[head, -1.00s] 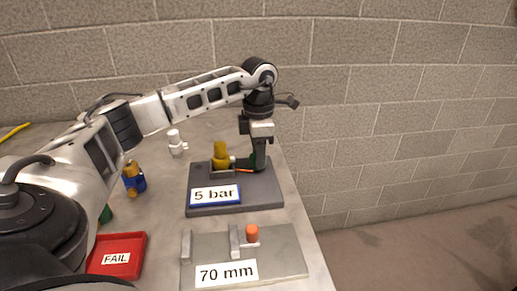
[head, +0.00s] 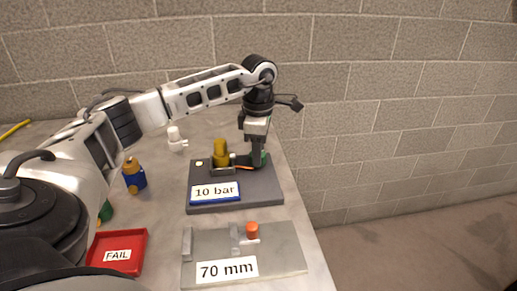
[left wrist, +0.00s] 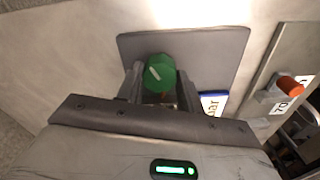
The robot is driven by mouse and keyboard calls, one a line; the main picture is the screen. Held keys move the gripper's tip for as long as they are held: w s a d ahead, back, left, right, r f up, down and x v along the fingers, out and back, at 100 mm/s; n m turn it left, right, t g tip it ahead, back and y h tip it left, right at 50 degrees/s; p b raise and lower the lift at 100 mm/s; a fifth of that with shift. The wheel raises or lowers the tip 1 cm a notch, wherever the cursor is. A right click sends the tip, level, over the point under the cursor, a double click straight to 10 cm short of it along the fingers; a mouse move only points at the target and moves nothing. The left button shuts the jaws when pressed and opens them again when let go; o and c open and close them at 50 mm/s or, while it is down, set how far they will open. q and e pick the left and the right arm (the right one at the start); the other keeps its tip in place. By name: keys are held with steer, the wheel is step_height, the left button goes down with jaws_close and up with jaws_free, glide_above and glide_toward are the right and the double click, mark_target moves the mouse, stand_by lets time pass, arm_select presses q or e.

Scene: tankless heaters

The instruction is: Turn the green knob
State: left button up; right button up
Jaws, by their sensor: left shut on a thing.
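The green knob (left wrist: 160,72) sits between the fingers of my left gripper (left wrist: 158,86) in the left wrist view, with a pale line across its top face. In the head view my left gripper (head: 257,160) points down over the right back part of the dark grey test base (head: 238,203), shut on the knob, and only a sliver of green (head: 264,157) shows beside it. A blue-framed sign (head: 215,192) on the base reads 10 bar. A brass fitting (head: 220,150) stands upright beside my gripper. My right gripper is not in view.
A grey gauge plate (head: 285,262) marked 70 mm, with an orange-capped part (head: 252,230), lies in front. A red FAIL tray (head: 140,249), a blue and brass part (head: 134,178) and a white fitting (head: 175,138) are to the left.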

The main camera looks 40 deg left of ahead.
arm_select(q)
steer(key=shift+w+r, duration=0.1)
steer(key=o, duration=1)
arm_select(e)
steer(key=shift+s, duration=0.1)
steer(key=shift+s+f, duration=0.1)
arm_select(q)
steer(key=shift+r, duration=0.45)
step_height(320, 180, up, 15)
steer(key=p, duration=0.1)
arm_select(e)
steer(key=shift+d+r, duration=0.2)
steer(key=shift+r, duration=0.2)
